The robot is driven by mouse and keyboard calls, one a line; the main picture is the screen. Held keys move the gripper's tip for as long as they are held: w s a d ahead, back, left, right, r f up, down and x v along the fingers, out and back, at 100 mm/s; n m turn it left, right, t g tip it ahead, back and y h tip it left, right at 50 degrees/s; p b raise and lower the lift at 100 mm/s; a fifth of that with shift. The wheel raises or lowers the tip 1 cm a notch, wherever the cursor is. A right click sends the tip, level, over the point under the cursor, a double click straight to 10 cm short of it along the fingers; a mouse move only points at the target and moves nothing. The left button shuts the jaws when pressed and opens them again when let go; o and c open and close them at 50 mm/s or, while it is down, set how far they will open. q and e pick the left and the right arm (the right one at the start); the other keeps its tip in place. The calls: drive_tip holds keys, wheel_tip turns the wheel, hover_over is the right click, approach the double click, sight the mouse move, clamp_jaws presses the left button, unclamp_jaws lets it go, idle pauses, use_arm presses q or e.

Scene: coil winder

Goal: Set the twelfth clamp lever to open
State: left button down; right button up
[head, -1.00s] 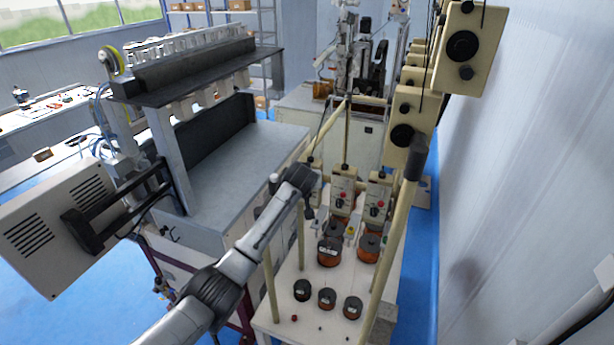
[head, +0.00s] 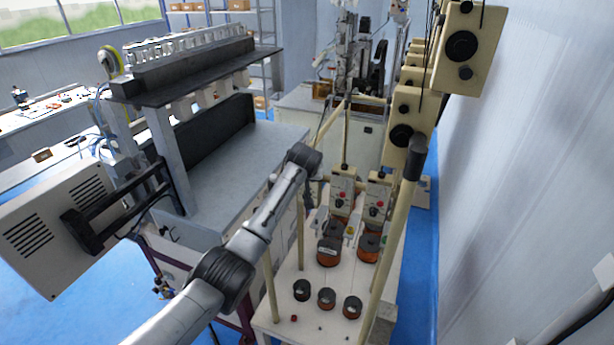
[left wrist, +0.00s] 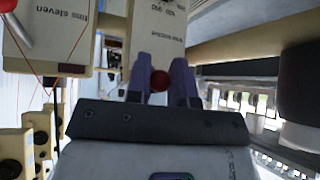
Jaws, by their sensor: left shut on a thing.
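In the left wrist view, my left gripper (left wrist: 161,80) has its two purple fingers closed around the red ball knob (left wrist: 160,79) of a lever. The knob is in front of a cream unit (left wrist: 156,38) whose small label I read as twelve, though it is blurred. The lever's shaft is hidden, so its angle cannot be told. To the left is a neighbouring cream unit (left wrist: 62,38) labelled eleven, with part of a red knob (left wrist: 8,5) at the corner. In the head view, my left wrist hides the gripper and lever. My right gripper is not in view.
The cream winder bench (head: 290,322) carries copper spools (head: 328,252) and tension units (head: 343,191). Upright cream posts (head: 398,235) stand close by. A grey-topped machine (head: 235,165) is left of my arm.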

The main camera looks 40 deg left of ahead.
use_arm(q)
drive_tip(key=c, duration=1)
unclamp_jaws()
drive_tip(key=shift+b+v, duration=2.35)
drive_tip(key=shift+v, duration=4.6)
drive_tip(key=shift+f, duration=0.1)
